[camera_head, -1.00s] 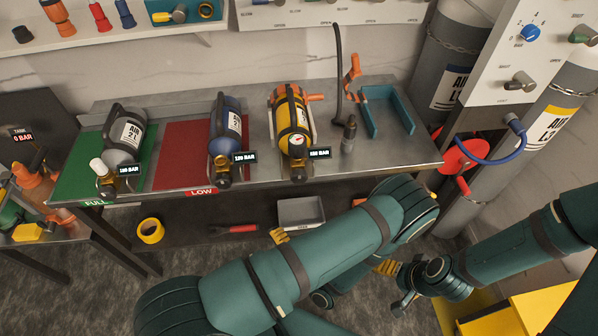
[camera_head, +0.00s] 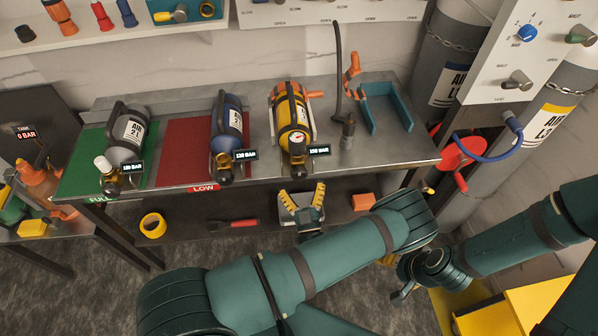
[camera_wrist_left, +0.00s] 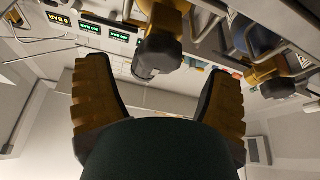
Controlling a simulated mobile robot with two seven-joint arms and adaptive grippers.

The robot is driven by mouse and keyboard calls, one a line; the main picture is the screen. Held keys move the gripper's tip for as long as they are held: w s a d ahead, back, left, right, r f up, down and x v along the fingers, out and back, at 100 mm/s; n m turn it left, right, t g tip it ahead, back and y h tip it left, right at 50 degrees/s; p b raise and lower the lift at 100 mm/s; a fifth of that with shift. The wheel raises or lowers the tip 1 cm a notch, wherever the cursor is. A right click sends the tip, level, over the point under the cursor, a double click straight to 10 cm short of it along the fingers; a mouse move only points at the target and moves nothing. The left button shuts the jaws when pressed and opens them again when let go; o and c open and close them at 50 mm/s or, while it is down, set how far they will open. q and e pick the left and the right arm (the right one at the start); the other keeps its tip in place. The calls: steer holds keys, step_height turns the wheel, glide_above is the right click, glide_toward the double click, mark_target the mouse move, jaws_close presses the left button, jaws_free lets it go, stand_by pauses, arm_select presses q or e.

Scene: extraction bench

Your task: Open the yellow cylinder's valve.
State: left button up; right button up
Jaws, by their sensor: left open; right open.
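The yellow cylinder (camera_head: 289,108) lies on the steel bench, its valve end (camera_head: 297,170) at the front edge and a round gauge (camera_head: 299,138) above it. My left gripper (camera_head: 303,190) is open and empty, below and in front of that valve, fingers pointing up towards it. In the left wrist view, a brass valve with a dark knob (camera_wrist_left: 157,52), apparently the yellow cylinder's, stands beyond and between the open fingers (camera_wrist_left: 158,100); no contact shows. My right gripper (camera_head: 388,260) is low at the right, mostly hidden behind my arm links.
The blue cylinder (camera_head: 226,125) lies left of the yellow one on the red mat (camera_head: 185,145); a grey cylinder (camera_head: 125,135) lies farther left. A dark upright tool (camera_head: 348,130) and a teal holder (camera_head: 385,108) are to the right. A lower shelf (camera_head: 190,224) holds a tray and tape.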

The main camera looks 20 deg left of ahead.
mark_target(300, 178)
arm_select(q)
steer(key=shift+x, duration=2.15)
steer(key=c, duration=1.2)
